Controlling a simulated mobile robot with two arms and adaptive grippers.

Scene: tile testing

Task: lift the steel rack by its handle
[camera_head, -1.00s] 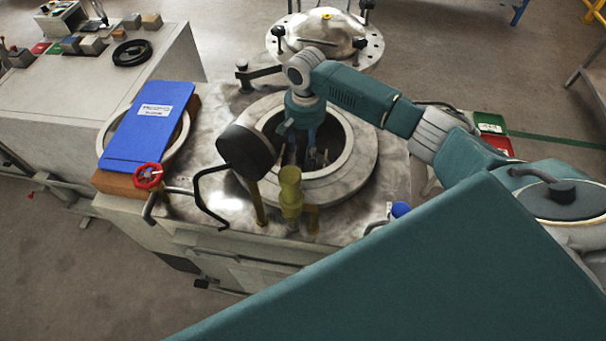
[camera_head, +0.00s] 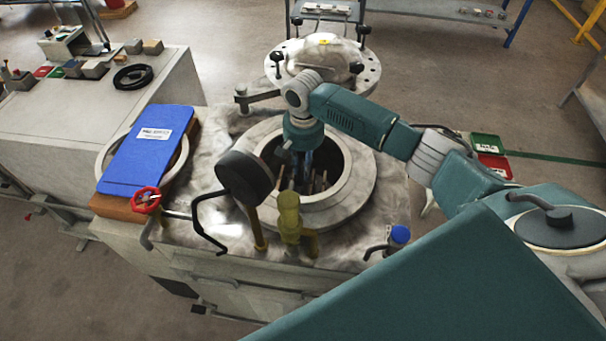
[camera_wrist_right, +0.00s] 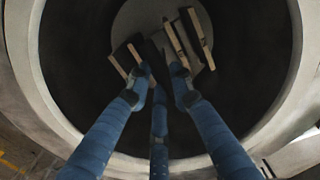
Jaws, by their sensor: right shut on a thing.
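My right gripper (camera_head: 306,170) reaches straight down into the round opening of a steel vessel (camera_head: 353,203). In the right wrist view its three blue fingers (camera_wrist_right: 161,80) converge, shut on the rack's handle. The handle itself is mostly hidden between the fingertips and in dark shadow. Of the steel rack, little shows beyond the slab-like tiles (camera_wrist_right: 196,38) standing around the fingertips, inside the vessel. They also show faintly in the head view (camera_head: 318,183). My left gripper is not in view.
The vessel's wide rim (camera_wrist_right: 25,65) surrounds the gripper closely. A black gauge (camera_head: 244,177) and yellow valve (camera_head: 289,212) stand at its front. A domed lid (camera_head: 318,62) sits behind. A blue clipboard (camera_head: 147,152) lies left, above a red handwheel (camera_head: 145,200).

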